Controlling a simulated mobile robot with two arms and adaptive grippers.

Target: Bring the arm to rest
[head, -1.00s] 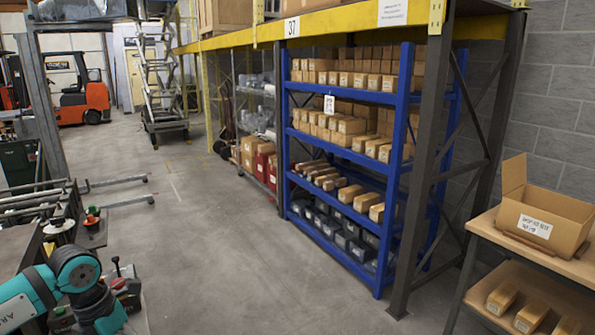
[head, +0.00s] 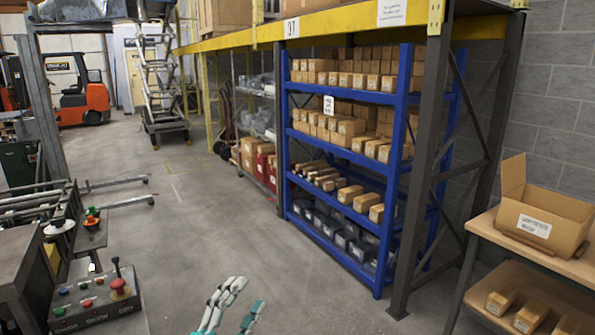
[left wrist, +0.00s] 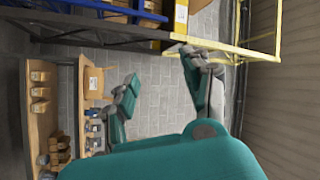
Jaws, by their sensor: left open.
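My left gripper (head: 250,293) shows at the bottom middle of the head view, with only its teal and pale fingers in the picture. It is over the bare concrete floor, and its fingers stand apart with nothing between them. In the left wrist view the same gripper (left wrist: 160,68) has its two teal fingers spread, with grey block wall behind the gap. The rest of the left arm is out of the head view. My right gripper is not in view.
A control box (head: 95,300) with a red knob stands at the lower left beside a machine. A blue shelf rack (head: 345,97) with small cartons stands at centre right. An open carton (head: 545,218) sits on a wooden bench at right. The middle aisle floor is clear.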

